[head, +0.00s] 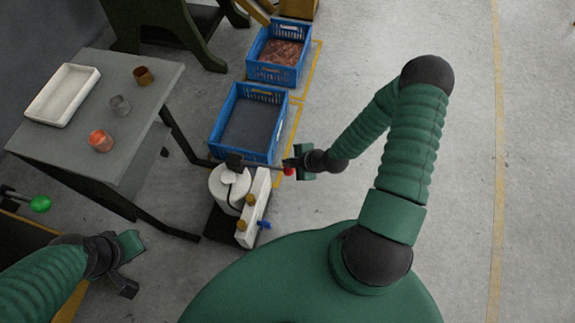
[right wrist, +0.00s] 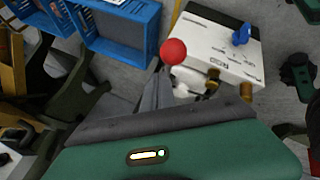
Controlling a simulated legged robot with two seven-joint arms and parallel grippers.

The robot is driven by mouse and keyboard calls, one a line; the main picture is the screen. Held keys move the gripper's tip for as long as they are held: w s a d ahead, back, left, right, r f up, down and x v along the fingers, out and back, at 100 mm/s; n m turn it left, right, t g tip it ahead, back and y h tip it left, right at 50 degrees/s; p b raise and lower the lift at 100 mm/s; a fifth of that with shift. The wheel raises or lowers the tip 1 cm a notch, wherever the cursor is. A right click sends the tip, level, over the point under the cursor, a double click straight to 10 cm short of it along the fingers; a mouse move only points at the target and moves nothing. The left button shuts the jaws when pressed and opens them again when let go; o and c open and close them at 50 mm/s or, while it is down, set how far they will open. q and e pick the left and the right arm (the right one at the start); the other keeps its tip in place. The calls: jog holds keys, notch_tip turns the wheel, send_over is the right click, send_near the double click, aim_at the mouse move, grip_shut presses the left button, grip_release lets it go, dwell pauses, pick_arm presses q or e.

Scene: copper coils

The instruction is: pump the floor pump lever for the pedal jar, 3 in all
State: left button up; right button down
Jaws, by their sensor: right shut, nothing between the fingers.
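The floor pump stands on a dark base, with a white jar (head: 229,190) beside an upright white block (head: 254,208). The block has brass fittings and a blue valve (head: 264,225). The lever's red knob (head: 289,172) sticks out to the right of the pump. My right gripper (head: 289,163) is shut and empty, right by the knob. In the right wrist view the red knob (right wrist: 173,51) shows just beyond the fingertips (right wrist: 160,82); whether they touch is unclear. My left gripper (head: 128,265) hangs at lower left, away from the pump; its jaw opening is unclear.
A blue crate (head: 213,137) with a dark bottom stands behind the pump. Another blue crate (head: 252,70) holds copper-coloured pieces. A grey table (head: 150,95) at left bears a white tray (head: 40,118) and three small cups. The floor at right is clear.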

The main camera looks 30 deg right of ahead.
jog(key=r+p, duration=0.4)
jog(key=r, duration=0.1)
jog(key=shift+w+a, duration=0.2)
jog(key=shift+w, duration=0.05)
jog(key=shift+f, duration=0.1)
dwell(0.3)
dwell(0.4)
